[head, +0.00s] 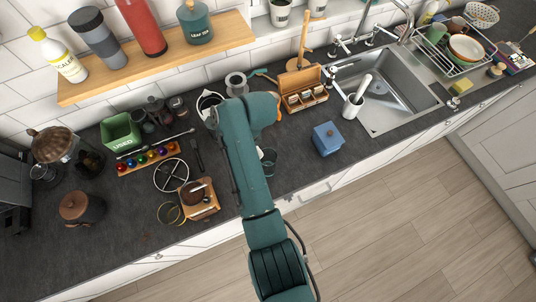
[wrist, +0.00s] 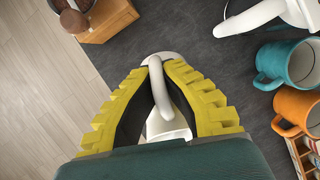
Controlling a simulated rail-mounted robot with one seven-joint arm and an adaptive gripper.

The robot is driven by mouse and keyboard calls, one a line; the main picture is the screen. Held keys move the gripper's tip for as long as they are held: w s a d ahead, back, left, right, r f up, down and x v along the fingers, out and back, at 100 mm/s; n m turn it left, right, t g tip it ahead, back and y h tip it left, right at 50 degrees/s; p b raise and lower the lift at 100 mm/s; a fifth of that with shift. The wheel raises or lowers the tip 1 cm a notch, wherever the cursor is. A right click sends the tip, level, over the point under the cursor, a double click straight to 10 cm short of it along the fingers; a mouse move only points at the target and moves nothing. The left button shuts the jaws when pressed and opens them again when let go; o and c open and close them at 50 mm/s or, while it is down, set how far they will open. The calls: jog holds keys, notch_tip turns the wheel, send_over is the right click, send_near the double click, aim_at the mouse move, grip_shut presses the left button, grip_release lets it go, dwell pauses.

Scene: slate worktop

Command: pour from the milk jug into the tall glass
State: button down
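The white milk jug (wrist: 163,126) is in the middle of the wrist view, with its curved handle between my yellow-padded fingers. My gripper (wrist: 159,70) is closed in on the handle, a pad on each side. The glass does not show in the wrist view.
A teal mug (wrist: 291,64) and an orange mug (wrist: 297,110) stand on the wall side. A wooden grinder (head: 200,200) is left of my arm. A blue box (head: 327,139) stands right of the glass. Worktop around the blue box is clear.

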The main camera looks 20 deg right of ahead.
jog(key=shift+d+r+t+y, duration=0.15)
jog(key=shift+r+t+y, duration=0.05)
jog(key=shift+r+y, duration=0.4)
jog(key=shift+d+r+t+y, duration=0.2)
jog(key=shift+r+y, duration=0.15)
jog(key=shift+y, duration=0.35)
dwell(2.8)
jog(key=shift+s+d+r+t+y, duration=0.2)
jog(key=shift+d+r+t+y, duration=0.15)
jog(key=shift+r+y, duration=0.4)
dwell(2.1)
jog(key=shift+s+d+r+y, duration=0.15)
jog(key=shift+d+y, duration=0.35)
jog(key=shift+y, duration=0.25)
